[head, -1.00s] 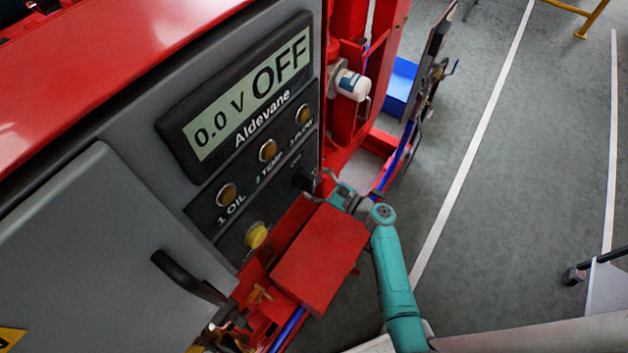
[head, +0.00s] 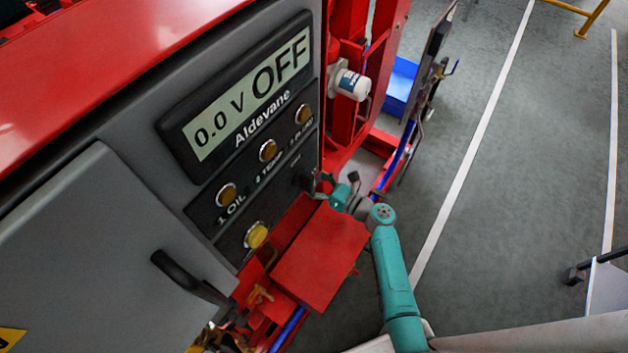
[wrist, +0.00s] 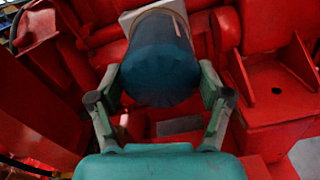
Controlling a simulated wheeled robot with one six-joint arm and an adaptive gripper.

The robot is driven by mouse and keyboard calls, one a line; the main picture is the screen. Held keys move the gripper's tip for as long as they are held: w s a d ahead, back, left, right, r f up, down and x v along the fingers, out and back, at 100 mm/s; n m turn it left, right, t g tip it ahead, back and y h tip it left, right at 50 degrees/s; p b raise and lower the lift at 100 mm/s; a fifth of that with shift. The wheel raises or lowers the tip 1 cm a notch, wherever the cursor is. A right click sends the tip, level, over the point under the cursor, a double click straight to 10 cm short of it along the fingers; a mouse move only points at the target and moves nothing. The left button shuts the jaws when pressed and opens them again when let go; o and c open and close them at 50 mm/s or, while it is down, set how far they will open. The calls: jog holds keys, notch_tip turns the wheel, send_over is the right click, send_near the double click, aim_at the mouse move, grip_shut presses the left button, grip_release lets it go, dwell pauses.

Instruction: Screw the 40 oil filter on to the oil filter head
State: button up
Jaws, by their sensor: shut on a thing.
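In the wrist view a dark blue cylindrical canister, taken as the oil filter (wrist: 160,62), sits between the two fingers of my gripper (wrist: 160,85). The fingers press its sides from left and right, and its rounded end faces my wrist camera. A pale grey edge shows at its far end, but I cannot tell whether this is the oil filter head or whether the filter touches the head. The number on the filter is not readable. In the head view my gripper (head: 340,192) is beside the machine, partly hidden; the filter cannot be made out there.
Red frame parts (wrist: 265,90) stand close around my gripper. A red box (head: 320,257) lies just in front of my wrist. A white canister with a dark band (head: 352,85) is mounted higher up. The grey control panel (head: 235,110) reads OFF. Open floor lies right.

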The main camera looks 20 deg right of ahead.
jog(key=m, duration=0.3)
jog(key=shift+f, duration=0.1)
jog(key=m, duration=0.8)
jog(key=shift+a+m, duration=0.1)
jog(key=shift+m, duration=0.3)
jog(key=shift+s, duration=0.1)
jog(key=o, duration=1.6)
